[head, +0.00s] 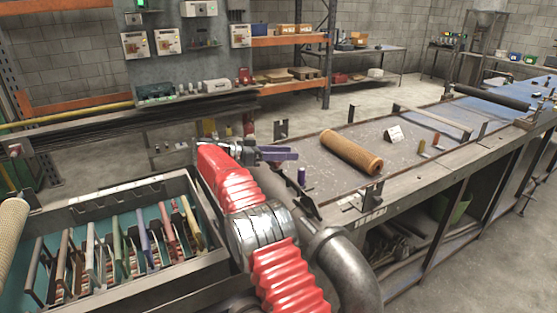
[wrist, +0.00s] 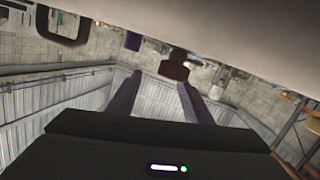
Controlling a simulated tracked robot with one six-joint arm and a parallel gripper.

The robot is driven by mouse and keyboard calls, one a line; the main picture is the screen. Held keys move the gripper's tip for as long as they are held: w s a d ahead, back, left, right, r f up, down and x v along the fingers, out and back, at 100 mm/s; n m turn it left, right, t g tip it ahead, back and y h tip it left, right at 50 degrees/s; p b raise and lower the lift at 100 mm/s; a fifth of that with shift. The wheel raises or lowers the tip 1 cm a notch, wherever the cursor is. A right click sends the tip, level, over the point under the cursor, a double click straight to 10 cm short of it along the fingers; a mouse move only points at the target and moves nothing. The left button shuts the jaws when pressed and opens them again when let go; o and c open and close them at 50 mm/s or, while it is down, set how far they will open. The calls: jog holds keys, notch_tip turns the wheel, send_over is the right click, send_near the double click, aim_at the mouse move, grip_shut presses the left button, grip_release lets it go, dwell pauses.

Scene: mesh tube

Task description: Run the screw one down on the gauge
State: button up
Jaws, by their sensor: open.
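My gripper (head: 284,154) reaches over the near left end of the bench, its purple fingers pointing right. In the wrist view its two fingers (wrist: 160,98) stand apart with nothing between them; a dark reddish-brown thing (wrist: 174,67) shows beyond the tips. A brown mesh tube (head: 350,152) lies on the bench top, to the right of my gripper and apart from it. A small purple cylinder (head: 301,175) stands on the bench just below the fingers in the picture. I cannot tell which thing is the gauge or the screw one.
A tray (head: 150,283) of several coloured handled tools stands at the left. Upright brackets (head: 372,194) line the bench edge. Bare bench surface lies around the tube.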

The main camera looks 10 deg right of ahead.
jog(key=s+d+r+n+y, duration=0.2)
jog(key=s+r+n+y, duration=0.2)
jog(key=s, duration=0.6)
jog(key=s+d+r+n+y, duration=0.3)
jog(key=s+r+n+y, duration=0.15)
jog(key=s, duration=0.65)
jog(key=s+a+f+n+t+y, duration=0.1)
jog(key=s+a+f+n+y, duration=0.1)
jog(key=s, duration=0.7)
jog(key=s+a+f+n+t+y, duration=0.1)
jog(key=s+a+f+n+y, duration=0.1)
jog(key=s+f, duration=0.3)
jog(key=s+a+f+n+t+y, duration=0.2)
jog(key=s+a+f+y, duration=0.1)
jog(key=s, duration=1)
jog(key=shift+s+a+f, duration=0.2)
jog(key=shift+s+a, duration=0.1)
jog(key=shift+a, duration=0.3)
jog(key=shift+y, duration=0.25)
jog(key=shift+c, duration=0.4)
